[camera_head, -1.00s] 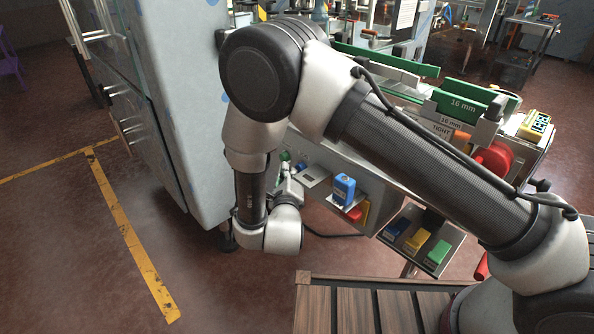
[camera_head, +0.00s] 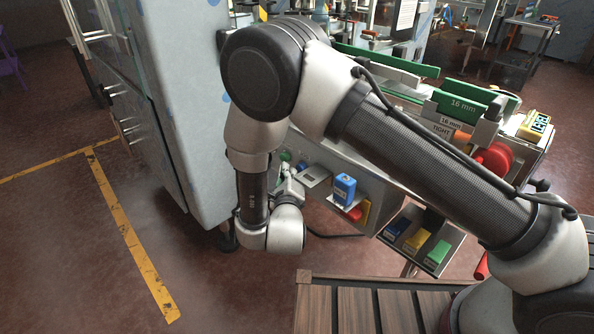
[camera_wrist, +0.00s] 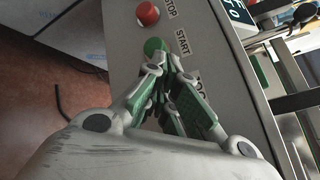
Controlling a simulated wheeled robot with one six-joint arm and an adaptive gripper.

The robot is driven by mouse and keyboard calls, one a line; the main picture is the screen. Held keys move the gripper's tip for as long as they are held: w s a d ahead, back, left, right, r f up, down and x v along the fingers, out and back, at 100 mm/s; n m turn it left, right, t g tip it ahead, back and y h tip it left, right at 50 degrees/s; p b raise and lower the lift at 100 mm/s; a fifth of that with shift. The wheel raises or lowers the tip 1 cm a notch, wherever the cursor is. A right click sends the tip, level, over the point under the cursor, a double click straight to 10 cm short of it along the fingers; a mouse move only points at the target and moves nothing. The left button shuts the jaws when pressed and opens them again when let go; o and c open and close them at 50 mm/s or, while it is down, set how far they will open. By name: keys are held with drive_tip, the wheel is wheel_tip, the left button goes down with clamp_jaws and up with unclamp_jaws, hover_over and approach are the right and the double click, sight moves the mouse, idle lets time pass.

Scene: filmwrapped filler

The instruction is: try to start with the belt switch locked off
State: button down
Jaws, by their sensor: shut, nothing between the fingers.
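The control panel (camera_wrist: 215,80) fills much of the wrist view. It carries a red STOP button (camera_wrist: 148,14) and a green START button (camera_wrist: 154,46). My gripper (camera_wrist: 164,68) is shut and empty, with its fingertips just below the START button in the picture. I cannot tell whether they touch it. In the head view my gripper (camera_head: 288,176) is small and partly hidden by my arm, close to the panel front. A blue block-shaped item (camera_head: 344,188) stands on a small plate beside red and yellow parts (camera_head: 360,211). I cannot tell which part is the belt switch.
A tray (camera_head: 408,258) with blue, yellow and green pieces hangs right of the panel. Green rails marked 16 mm (camera_head: 463,105) lie above. A grey cabinet (camera_head: 170,90) stands close on the left. Floor with yellow lines (camera_head: 130,235) is open at the far left.

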drive_tip(key=shift+w+d+r, duration=0.4)
drive_tip(key=shift+w+d, duration=0.15)
drive_tip(key=shift+w, duration=0.05)
idle(0.5)
drive_tip(key=shift+s+a+f, duration=0.15)
drive_tip(key=shift+s+a, duration=0.6)
drive_tip(key=shift+s, duration=0.2)
drive_tip(key=shift+s+a+f, duration=0.1)
drive_tip(key=shift+s+a, duration=0.65)
drive_tip(key=shift+s, duration=0.2)
drive_tip(key=shift+s, duration=0.15)
